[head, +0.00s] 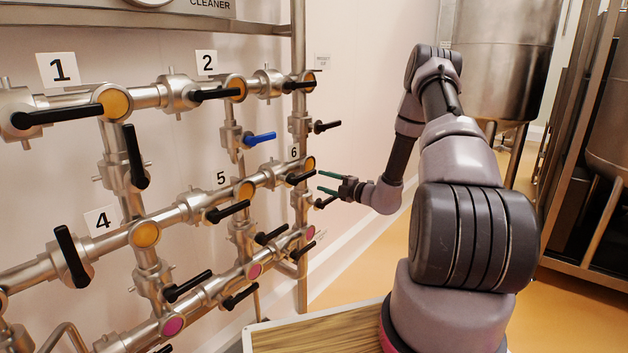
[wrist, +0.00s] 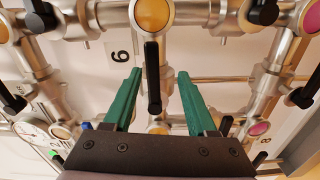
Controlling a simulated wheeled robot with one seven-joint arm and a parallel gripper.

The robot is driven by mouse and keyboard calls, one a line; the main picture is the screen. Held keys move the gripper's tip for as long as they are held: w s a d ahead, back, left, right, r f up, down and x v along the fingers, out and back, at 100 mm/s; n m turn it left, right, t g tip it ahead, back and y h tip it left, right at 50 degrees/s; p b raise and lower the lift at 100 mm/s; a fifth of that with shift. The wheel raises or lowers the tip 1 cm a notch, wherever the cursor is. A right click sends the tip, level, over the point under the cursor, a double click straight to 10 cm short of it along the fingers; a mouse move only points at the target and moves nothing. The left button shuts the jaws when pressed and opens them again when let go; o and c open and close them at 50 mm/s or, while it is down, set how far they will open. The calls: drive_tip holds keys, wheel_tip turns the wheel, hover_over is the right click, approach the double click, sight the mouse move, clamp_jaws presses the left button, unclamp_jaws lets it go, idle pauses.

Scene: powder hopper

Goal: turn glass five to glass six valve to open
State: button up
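The valve between glass five (head: 245,190) and glass six (head: 308,162) has a black lever handle (head: 301,178), lying roughly along its pipe in the head view. In the wrist view the same handle (wrist: 152,80) shows between my two green fingers, with yellow glass six (wrist: 152,14) above it and the number 6 label (wrist: 122,57) at its left. My gripper (head: 320,182) is open, its fingertips just right of the handle in the head view. In the wrist view my gripper (wrist: 160,75) shows clear gaps on both sides of the handle. I see no contact.
Other black handles are close by, including one below my gripper (head: 325,202) and one above it (head: 326,126). A blue handle (head: 260,139) is on the pipe above glass five. Steel pipes cover the wall. A tray (head: 300,335) stands in front, and tanks (head: 505,60) stand at the right.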

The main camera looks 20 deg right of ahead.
drive_tip(key=shift+v, duration=2.1)
drive_tip(key=shift+a+r, duration=0.1)
drive_tip(key=s+a+r+n+g+y, duration=0.1)
drive_tip(key=s+a+r+n+g, duration=0.6)
drive_tip(key=r+n, duration=0.45)
drive_tip(key=s+a+r+n+g, duration=0.5)
drive_tip(key=s+a+r+n, duration=0.4)
drive_tip(key=n, duration=0.4)
drive_tip(key=s+d+r+n+t+h, duration=0.2)
drive_tip(key=s+r+n, duration=0.4)
drive_tip(key=s+n, duration=0.3)
drive_tip(key=s+d+r+n+t+h, duration=0.2)
drive_tip(key=s+d+r+n+h, duration=0.3)
drive_tip(key=s+n, duration=0.5)
drive_tip(key=r+h, duration=0.1)
drive_tip(key=h, duration=0.1)
drive_tip(key=shift+s+d+n+t+h, duration=0.25)
drive_tip(key=shift+s+n+t+h, duration=0.05)
drive_tip(key=shift+n, duration=0.05)
